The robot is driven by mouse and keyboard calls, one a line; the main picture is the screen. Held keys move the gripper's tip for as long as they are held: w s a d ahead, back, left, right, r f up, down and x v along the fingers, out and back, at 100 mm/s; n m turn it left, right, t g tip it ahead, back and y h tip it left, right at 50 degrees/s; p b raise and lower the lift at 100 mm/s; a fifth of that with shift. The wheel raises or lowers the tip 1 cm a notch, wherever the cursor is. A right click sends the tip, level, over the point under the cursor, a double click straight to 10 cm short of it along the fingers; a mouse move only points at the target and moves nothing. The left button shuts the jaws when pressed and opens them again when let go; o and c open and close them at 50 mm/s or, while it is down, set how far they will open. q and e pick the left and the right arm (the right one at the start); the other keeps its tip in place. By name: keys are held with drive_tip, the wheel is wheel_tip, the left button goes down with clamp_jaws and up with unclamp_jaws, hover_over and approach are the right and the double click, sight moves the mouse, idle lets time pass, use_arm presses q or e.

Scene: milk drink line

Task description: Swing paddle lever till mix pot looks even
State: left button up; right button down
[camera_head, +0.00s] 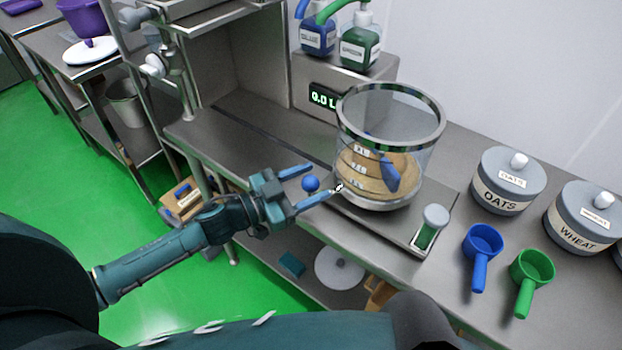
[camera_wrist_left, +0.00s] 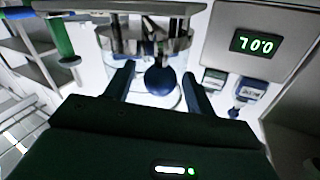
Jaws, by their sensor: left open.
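The mix pot (camera_head: 375,115) is a clear drum with a steel rim on the counter. A tan mix (camera_head: 365,178) lies in its lower part, with a blue paddle (camera_head: 389,176) in it; how even the mix is cannot be told. The blue ball knob (camera_head: 310,184) of the paddle lever is at the pot's left. My left gripper (camera_head: 319,181) is open, with its fingers on either side of the knob. In the left wrist view the knob (camera_wrist_left: 160,80) shows between the open fingers (camera_wrist_left: 158,70); contact is not clear. My right gripper is not in view.
A green-filled vial (camera_head: 430,228), blue scoop (camera_head: 481,250), green scoop (camera_head: 530,275), oats jar (camera_head: 506,182) and wheat jar (camera_head: 585,220) are to the right.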

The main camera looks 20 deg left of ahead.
use_arm(q)
drive_tip(key=shift+w+d, duration=0.25)
drive_tip(key=shift+c, duration=0.3)
clamp_jaws()
